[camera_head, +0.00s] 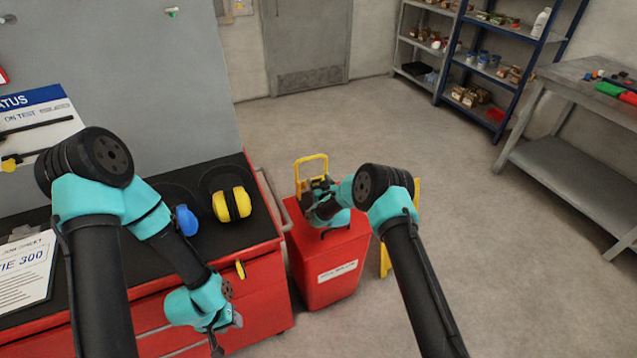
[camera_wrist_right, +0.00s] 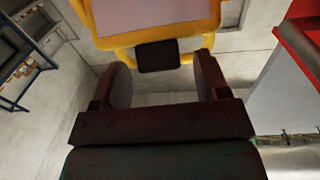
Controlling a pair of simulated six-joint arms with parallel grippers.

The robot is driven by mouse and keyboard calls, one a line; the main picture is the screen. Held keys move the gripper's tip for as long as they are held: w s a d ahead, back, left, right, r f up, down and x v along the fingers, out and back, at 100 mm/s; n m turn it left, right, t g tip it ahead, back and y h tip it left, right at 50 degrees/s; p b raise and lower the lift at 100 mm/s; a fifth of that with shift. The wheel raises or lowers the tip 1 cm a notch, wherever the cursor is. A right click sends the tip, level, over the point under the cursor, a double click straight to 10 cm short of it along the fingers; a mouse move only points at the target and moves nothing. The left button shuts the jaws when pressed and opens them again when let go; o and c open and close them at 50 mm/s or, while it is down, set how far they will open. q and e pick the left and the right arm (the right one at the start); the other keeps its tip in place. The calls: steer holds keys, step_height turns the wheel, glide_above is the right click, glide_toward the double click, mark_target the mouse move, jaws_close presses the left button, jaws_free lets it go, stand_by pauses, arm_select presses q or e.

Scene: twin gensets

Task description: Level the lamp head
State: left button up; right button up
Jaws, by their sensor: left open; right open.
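The lamp head (camera_head: 311,164) is a yellow frame standing above the red bin in the head view. In the right wrist view the lamp head (camera_wrist_right: 150,22) fills the top, with a pale panel in a yellow frame and a dark block (camera_wrist_right: 158,55) at its lower edge. My right gripper (camera_wrist_right: 160,72) is open, its two fingers on either side of the line to that block. Whether they touch it cannot be told. In the head view the right gripper (camera_head: 317,187) is just below the frame, partly hidden by its own wrist. My left gripper (camera_head: 219,342) hangs low before the red cabinet.
A red bin (camera_head: 332,288) with a white label stands under my right gripper. A yellow stand part (camera_head: 386,262) shows behind it. Yellow ear muffs (camera_head: 232,204) and a blue item (camera_head: 185,220) lie on the black-topped red cabinet (camera_head: 262,290).

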jaws_close()
stand_by(0.8)
steer(key=shift+d, duration=0.15)
